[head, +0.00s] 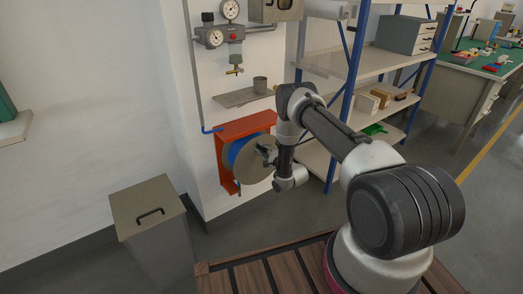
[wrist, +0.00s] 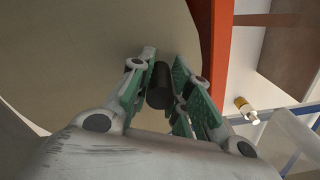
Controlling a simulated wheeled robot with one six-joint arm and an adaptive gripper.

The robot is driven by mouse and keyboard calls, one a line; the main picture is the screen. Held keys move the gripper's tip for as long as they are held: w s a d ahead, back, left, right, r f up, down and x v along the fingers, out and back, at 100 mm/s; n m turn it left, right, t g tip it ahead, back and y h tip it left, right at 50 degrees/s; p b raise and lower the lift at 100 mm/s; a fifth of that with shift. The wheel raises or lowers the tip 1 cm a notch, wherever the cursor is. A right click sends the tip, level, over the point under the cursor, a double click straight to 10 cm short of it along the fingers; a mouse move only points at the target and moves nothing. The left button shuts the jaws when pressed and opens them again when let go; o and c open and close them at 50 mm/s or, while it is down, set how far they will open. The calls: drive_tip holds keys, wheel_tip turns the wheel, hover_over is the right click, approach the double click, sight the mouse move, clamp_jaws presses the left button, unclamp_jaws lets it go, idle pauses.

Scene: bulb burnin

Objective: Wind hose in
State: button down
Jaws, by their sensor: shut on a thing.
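The hose reel (head: 251,160) is a round beige disc with blue hose wound behind it, set in an orange bracket (head: 247,124) on the wall. In the wrist view the reel's flat face (wrist: 100,40) fills the upper left. A short dark crank handle (wrist: 160,86) stands out from that face. My gripper (wrist: 164,80) is shut on the handle, with a green-padded finger on either side. In the head view my gripper (head: 266,156) is at the reel's face, small and partly hidden by my arm.
Gauges (head: 214,38) and a tap (head: 235,68) are on the wall above the reel, with a small shelf (head: 240,97) holding a cup. A lidded grey bin (head: 152,225) stands at the left. Blue-post shelving (head: 345,85) stands close on the right.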

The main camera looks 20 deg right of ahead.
drive_tip(key=shift+d, duration=0.2)
drive_tip(key=c, duration=1.3)
unclamp_jaws()
drive_tip(key=shift+s, duration=0.1)
drive_tip(key=v, duration=1.1)
drive_tip(key=shift+s, duration=0.35)
drive_tip(key=shift+d, duration=0.1)
